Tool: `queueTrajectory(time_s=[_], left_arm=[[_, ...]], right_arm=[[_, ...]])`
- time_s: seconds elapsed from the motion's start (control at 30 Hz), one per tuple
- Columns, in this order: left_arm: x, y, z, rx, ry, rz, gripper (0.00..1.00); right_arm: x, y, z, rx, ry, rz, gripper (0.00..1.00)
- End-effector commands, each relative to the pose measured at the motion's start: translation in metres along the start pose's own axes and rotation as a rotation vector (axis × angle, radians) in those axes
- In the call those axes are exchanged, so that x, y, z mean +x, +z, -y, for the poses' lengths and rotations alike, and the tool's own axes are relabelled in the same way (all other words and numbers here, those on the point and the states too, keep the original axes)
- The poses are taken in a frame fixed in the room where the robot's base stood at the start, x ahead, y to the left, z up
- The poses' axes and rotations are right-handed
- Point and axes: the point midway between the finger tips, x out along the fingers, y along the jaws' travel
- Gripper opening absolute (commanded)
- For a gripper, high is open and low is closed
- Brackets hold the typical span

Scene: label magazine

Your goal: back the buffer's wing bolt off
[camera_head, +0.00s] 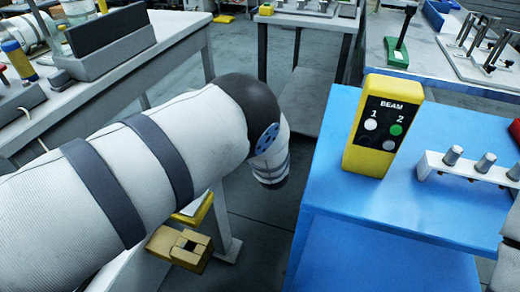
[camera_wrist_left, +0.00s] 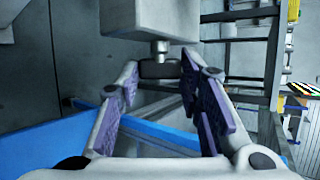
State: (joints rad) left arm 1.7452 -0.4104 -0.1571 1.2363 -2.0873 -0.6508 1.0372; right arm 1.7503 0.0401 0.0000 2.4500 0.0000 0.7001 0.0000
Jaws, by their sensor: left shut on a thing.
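In the left wrist view, a dark flat wing bolt (camera_wrist_left: 160,70) hangs on a short light stem under a pale grey block (camera_wrist_left: 150,18), probably the buffer. My left gripper (camera_wrist_left: 159,74), with purple-padded fingers, is shut on the wing bolt, one fingertip at each end of it. The exact contact at the tips is hard to see. In the head view my left arm comes in from the left and bends down, and its gripper is hidden. Neither the wing bolt nor the block can be made out there. My right gripper is in neither view.
A blue bench (camera_head: 340,210) carries a yellow BEAM box (camera_head: 385,126) with numbered buttons and a white rack (camera_head: 455,170) of metal pegs. A grey bench (camera_head: 120,90) stands at left. A yellow bracket (camera_head: 180,248) shows below my arm. Open floor lies between the benches.

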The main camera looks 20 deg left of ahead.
Motion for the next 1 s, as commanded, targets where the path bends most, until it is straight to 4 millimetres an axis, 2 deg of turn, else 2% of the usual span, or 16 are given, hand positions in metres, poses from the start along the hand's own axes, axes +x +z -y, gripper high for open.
queueTrajectory(time_s=[0.5, 1.0], left_arm=[[0.004, -0.001, -0.015, -0.173, -0.414, 0.002, 0.05], [0.006, -0.001, -0.014, -0.258, -0.619, 0.004, 0.05]], right_arm=[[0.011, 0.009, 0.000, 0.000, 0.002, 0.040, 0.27], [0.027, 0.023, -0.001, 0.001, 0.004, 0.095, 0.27]])
